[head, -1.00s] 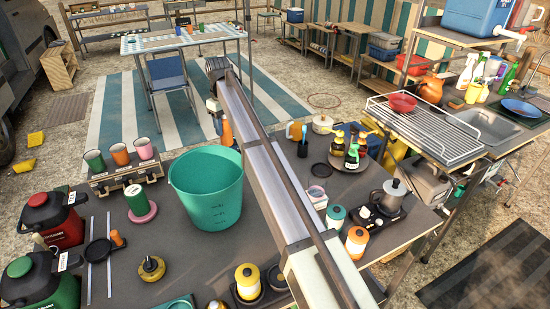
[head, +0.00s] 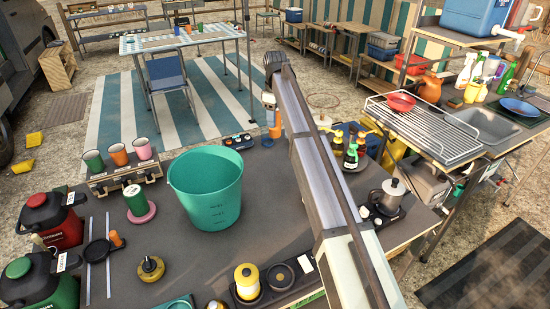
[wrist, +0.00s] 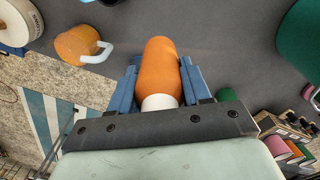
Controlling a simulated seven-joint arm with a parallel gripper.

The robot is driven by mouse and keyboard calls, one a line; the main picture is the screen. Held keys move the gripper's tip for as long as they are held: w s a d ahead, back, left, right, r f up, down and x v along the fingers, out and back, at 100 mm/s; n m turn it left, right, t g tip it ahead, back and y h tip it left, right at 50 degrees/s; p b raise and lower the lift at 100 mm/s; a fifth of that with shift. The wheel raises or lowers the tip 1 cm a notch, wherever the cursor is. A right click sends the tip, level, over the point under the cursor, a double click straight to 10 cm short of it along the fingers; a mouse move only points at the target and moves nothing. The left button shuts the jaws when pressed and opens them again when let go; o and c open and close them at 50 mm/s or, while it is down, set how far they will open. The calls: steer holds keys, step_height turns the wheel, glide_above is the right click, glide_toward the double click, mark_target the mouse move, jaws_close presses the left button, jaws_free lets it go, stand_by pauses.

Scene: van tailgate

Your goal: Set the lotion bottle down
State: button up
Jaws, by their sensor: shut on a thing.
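An orange bottle with a white end, which I take to be the lotion bottle (wrist: 158,68), is between the two blue fingers of my gripper (wrist: 160,84) in the wrist view. The gripper is shut on it. In the head view my gripper (head: 270,106) is near the back edge of the dark table (head: 112,190), right of the teal bucket. My arm hides part of the table to the right.
The teal bucket (head: 205,190) stands left of my gripper. A small dark tray (head: 238,141) lies just left of the bottle. Pump bottles (head: 351,156) stand to the right. An orange mug (wrist: 76,45) is near the bottle in the wrist view.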

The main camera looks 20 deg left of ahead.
steer(key=shift+n, duration=0.7)
steer(key=shift+f, duration=5)
steer(key=shift+f, duration=0.1)
steer(key=o, duration=1.1)
steer(key=shift+o, duration=0.2)
step_height(320, 180, up, 12)
